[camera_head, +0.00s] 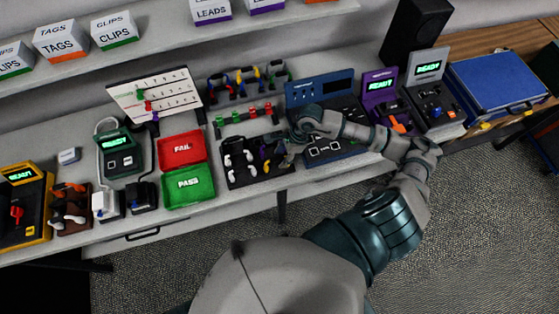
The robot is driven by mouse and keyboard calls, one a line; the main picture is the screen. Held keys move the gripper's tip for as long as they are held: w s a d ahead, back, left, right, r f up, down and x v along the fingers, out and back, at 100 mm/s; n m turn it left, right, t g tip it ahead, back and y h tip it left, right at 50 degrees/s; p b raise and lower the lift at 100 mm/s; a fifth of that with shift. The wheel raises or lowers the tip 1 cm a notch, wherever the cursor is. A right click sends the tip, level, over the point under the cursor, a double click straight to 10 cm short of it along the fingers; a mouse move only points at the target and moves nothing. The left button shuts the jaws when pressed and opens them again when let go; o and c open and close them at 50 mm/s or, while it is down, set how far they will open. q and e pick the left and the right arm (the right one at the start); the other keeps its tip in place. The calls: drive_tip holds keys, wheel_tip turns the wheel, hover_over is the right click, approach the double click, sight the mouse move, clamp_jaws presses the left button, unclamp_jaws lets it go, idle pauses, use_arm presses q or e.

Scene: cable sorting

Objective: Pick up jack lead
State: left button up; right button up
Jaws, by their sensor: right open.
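A black tray (234,180) on the bench holds several small leads. White-ended leads (236,160) lie in its left part. A purple lead end (265,151) and a small yellow piece lie in its right part. I cannot tell which of these is the jack lead. My right gripper (283,150) is over the right end of this tray, open, with its fingers close to the leads. The gripper and wrist hide part of the tray's right side, and contact is too small to make out. My left gripper is not in view.
A red FAIL tray (182,147) and a green PASS tray (188,186) stand left of the black tray. Behind it is a rack with red and green plugs (251,112). A blue console (318,88) stands beside my wrist. READY devices stand at both sides.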

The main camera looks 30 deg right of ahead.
sight(275, 158)
drive_tip(key=shift+w+f, duration=0.1)
drive_tip(key=shift+f, duration=0.45)
drive_tip(key=shift+a+r, duration=0.2)
drive_tip(key=shift+a, duration=0.8)
drive_tip(key=shift+c, duration=0.3)
drive_tip(key=shift+a+r, duration=0.2)
drive_tip(key=shift+a, duration=0.75)
clamp_jaws()
drive_tip(key=shift+d, duration=1.15)
drive_tip(key=shift+a+r, duration=0.1)
drive_tip(key=shift+r, duration=0.25)
wheel_tip(275, 158, up, 2)
drive_tip(key=shift+w+r+b, duration=0.1)
drive_tip(key=shift+r+b, duration=0.1)
drive_tip(key=shift+b, duration=0.35)
use_arm(q)
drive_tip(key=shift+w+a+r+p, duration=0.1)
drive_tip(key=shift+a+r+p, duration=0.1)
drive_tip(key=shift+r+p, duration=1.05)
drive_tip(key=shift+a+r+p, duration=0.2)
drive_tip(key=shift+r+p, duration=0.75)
drive_tip(key=shift+p, duration=0.55)
use_arm(e)
drive_tip(key=s+d+r, duration=0.2)
drive_tip(key=s, duration=0.5)
drive_tip(key=s+d+r, duration=0.2)
drive_tip(key=s+d, duration=0.1)
drive_tip(key=s, duration=0.5)
drive_tip(key=shift+d+r, duration=0.25)
drive_tip(key=shift+r, duration=0.1)
